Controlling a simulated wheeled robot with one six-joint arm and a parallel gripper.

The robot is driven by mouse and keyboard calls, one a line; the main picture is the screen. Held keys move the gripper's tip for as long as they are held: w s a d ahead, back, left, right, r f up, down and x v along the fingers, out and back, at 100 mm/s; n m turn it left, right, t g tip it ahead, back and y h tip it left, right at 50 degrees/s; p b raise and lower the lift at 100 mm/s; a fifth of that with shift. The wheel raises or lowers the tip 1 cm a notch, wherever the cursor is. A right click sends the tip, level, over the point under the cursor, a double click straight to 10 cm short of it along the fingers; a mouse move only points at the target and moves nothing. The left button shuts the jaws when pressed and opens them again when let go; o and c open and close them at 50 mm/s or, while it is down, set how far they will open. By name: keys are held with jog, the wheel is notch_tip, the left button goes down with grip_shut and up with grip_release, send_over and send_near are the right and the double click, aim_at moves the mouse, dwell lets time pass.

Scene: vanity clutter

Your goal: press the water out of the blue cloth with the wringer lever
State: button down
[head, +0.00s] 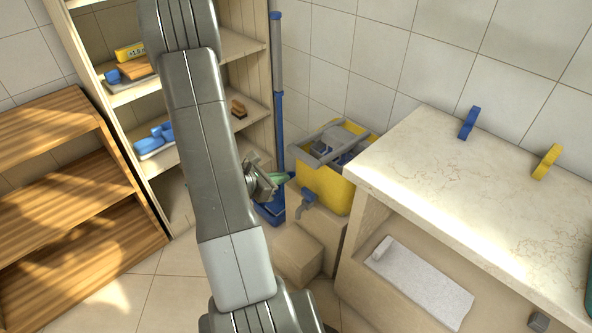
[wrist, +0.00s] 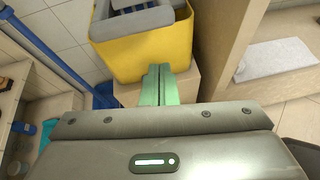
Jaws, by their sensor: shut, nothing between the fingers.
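A yellow bucket (head: 322,188) stands between the shelf and the counter, on or behind pale boxes. A grey wringer (head: 318,133) sits on its top, with a grey bar that may be the lever. Something blue (head: 346,157) shows inside the wringer; I cannot tell whether it is the cloth. In the wrist view the yellow bucket (wrist: 150,55) and grey wringer (wrist: 130,24) are ahead of the fingers. My gripper (head: 284,178) has green fingers, which are shut and empty, left of the bucket. It also shows in the wrist view (wrist: 161,72), below the bucket's rim.
A blue pole with a grey top (head: 278,100) stands left of the bucket. Pale boxes (head: 297,255) stand below it. The counter (head: 440,180) on the right holds a blue piece (head: 469,123) and a yellow piece (head: 547,162). A white towel (head: 425,283) lies underneath.

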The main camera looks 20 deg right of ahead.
jog(key=w+d+f+n+t+b, duration=0.1)
jog(key=w+d+f+n, duration=0.1)
jog(key=w+d+f, duration=0.45)
jog(key=shift+s+r+y+p, duration=0.15)
jog(key=shift+r+p, duration=0.1)
jog(key=shift+r, duration=0.7)
jog(key=shift+s+r+y+p, duration=0.15)
jog(key=shift+r+p, duration=0.1)
jog(key=shift+r, duration=0.65)
